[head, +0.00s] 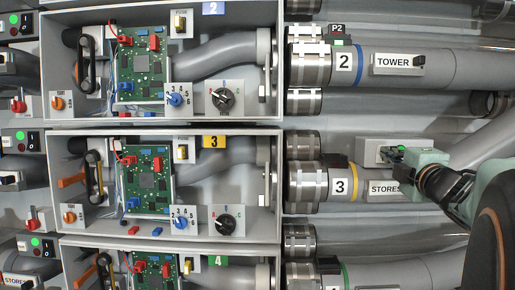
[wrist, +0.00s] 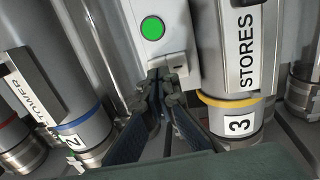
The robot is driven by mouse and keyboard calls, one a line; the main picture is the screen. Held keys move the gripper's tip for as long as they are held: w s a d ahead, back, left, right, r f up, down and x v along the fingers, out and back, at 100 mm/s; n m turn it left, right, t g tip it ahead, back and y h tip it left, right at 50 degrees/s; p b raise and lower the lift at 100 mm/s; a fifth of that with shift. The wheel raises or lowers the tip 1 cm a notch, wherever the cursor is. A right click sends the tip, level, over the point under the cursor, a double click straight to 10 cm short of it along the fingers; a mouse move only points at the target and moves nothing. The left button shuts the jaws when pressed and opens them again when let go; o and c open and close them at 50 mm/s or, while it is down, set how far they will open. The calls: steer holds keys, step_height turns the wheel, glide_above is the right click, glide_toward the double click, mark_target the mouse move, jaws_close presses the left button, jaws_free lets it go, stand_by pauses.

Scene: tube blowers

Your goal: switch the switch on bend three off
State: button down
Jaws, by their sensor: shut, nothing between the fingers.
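The pipe of bend three (head: 340,184) has a yellow ring and a "3" label, and a "STORES" sign beside it. A grey switch box (head: 368,152) sits on the pipes just above the sign. In the wrist view the box is pale (wrist: 172,20) with a round green lamp (wrist: 152,28) showing bright green. My gripper (head: 402,156) is at the right end of this box. In the wrist view its shut fingertips (wrist: 163,76) are at the box's near end, below the lamp, with nothing between them.
The "TOWER" pipe (head: 350,66) with a blue ring lies above in the head view. Open grey cabinets with circuit boards and dials (head: 225,223) fill the left. Pipes surround the gripper closely; the "STORES" sign (wrist: 248,45) stands just to its right in the wrist view.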

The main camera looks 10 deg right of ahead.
steer(key=shift+w+r, duration=0.1)
steer(key=shift+w, duration=0.15)
stand_by(0.3)
steer(key=p, duration=0.3)
steer(key=shift+w+d+r+g, duration=0.1)
steer(key=shift+w+d+g, duration=0.05)
steer(key=shift+w+g, duration=0.2)
steer(key=shift+s, duration=0.2)
